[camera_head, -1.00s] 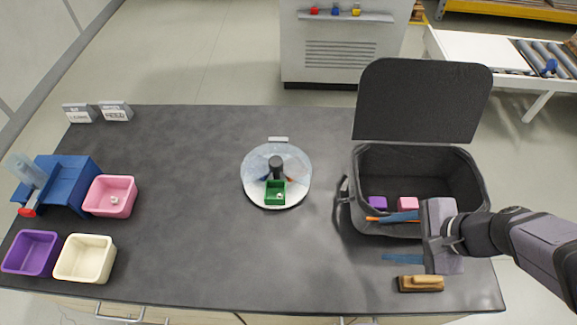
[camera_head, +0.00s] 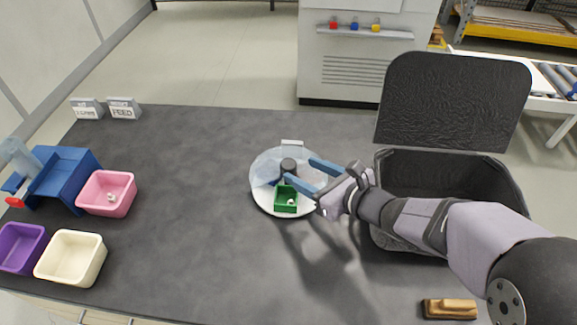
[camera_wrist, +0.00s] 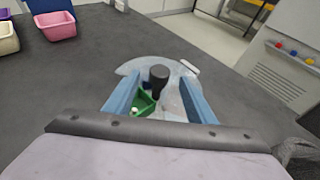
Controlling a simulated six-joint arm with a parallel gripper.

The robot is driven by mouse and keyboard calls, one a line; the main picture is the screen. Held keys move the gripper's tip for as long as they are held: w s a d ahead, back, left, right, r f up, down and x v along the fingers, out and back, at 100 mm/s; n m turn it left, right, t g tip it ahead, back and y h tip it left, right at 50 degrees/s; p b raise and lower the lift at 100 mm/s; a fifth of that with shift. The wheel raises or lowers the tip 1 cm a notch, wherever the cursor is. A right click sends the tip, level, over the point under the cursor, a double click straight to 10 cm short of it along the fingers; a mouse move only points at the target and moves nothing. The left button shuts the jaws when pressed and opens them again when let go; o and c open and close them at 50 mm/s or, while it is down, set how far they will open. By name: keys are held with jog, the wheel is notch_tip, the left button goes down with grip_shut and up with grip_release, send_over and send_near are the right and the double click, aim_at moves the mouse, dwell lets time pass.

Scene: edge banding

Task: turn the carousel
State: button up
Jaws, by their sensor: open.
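The carousel (camera_head: 263,196) is a round pale disc with a clear cover over part of it and a dark upright knob (camera_head: 288,168) at its centre. It sits mid-table. A green bin (camera_head: 286,199) with a small white piece inside is in its uncovered front part. My gripper (camera_head: 298,171) is open over the carousel's right side, its blue fingers pointing left towards the knob. In the wrist view the knob (camera_wrist: 158,82) stands between the two spread fingers, and the green bin (camera_wrist: 146,103) is partly hidden by the left finger. I cannot tell whether a finger touches the knob.
An open black case (camera_head: 450,190) stands at the right, partly behind my arm. A wooden brush (camera_head: 450,309) lies at the front right. Pink (camera_head: 106,193), cream (camera_head: 71,258) and purple (camera_head: 20,247) bins and a blue dispenser (camera_head: 62,178) stand at the left. Table left of the carousel is clear.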

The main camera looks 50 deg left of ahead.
aim_at(290, 164)
jog(key=shift+p+x, duration=0.85)
jog(key=shift+x, duration=2.75)
grip_shut()
